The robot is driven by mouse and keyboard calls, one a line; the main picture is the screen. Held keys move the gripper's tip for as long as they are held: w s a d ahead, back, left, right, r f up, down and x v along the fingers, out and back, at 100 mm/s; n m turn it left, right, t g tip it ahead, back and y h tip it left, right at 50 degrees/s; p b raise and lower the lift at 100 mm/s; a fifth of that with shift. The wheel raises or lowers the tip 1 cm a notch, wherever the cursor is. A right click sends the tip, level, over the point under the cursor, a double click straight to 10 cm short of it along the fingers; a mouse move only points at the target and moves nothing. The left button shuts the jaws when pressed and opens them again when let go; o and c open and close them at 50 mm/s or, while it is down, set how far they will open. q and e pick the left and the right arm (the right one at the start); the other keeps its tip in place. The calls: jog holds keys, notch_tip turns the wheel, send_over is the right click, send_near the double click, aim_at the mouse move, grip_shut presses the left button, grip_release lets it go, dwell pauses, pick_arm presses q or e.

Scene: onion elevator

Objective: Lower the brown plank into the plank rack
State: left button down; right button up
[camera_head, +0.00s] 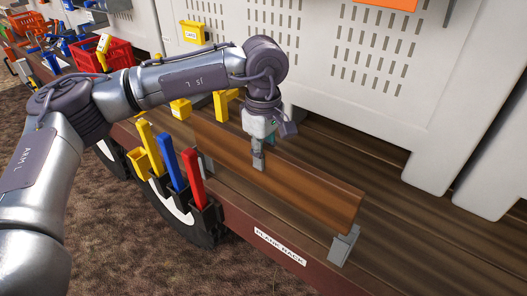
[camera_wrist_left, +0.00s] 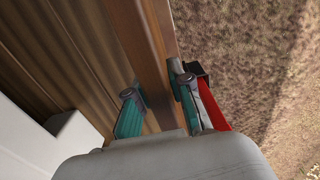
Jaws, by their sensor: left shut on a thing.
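The brown plank (camera_head: 300,184) stands on its long edge above the wooden deck in the head view. I cannot tell whether the plank rests fully in the brackets. My left gripper (camera_head: 259,160) points down and is shut on the plank near its middle. In the left wrist view the plank (camera_wrist_left: 148,60) runs between the two teal-padded fingers of the gripper (camera_wrist_left: 160,100). My right gripper is out of view.
A "PLANK RACK" label (camera_head: 280,247) is on the dark red deck side. Yellow, blue and red handles (camera_head: 192,178) stand in black holders to the left. White perforated crates (camera_head: 360,60) stand behind. The deck right of the plank is bare.

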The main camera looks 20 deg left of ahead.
aim_at(264, 185)
pick_arm(q)
jog(key=shift+f+b, duration=4.1)
jog(key=shift+f, duration=0.65)
jog(key=c, duration=1)
grip_release()
jog(key=shift+o, duration=0.2)
